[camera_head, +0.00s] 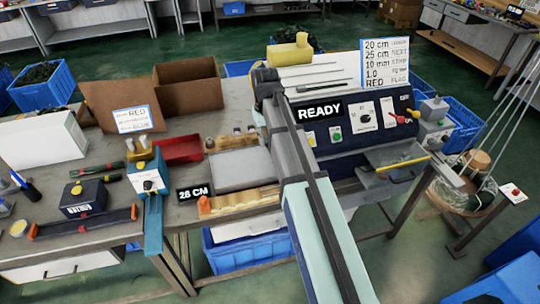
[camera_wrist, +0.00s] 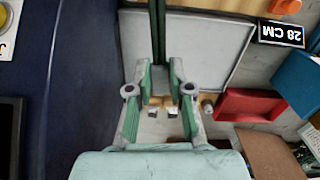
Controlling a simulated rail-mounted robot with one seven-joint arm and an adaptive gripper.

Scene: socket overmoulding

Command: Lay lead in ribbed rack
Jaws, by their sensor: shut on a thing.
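A wooden rack with a ribbed, scalloped edge (camera_head: 242,203) lies along the table's front edge, with an orange piece at its left end. In the head view my arm crosses the middle and hides the gripper tips. A second wooden strip (camera_head: 236,141) with small metal pieces stands behind the tray.
The dark blue machine with a READY display (camera_head: 319,112) stands right of my arm. A 28 CM sign (camera_head: 195,193), a red bin (camera_head: 180,149) and a blue clamp-like device (camera_head: 148,180) stand to the left. Cardboard boxes (camera_head: 188,88) are behind.

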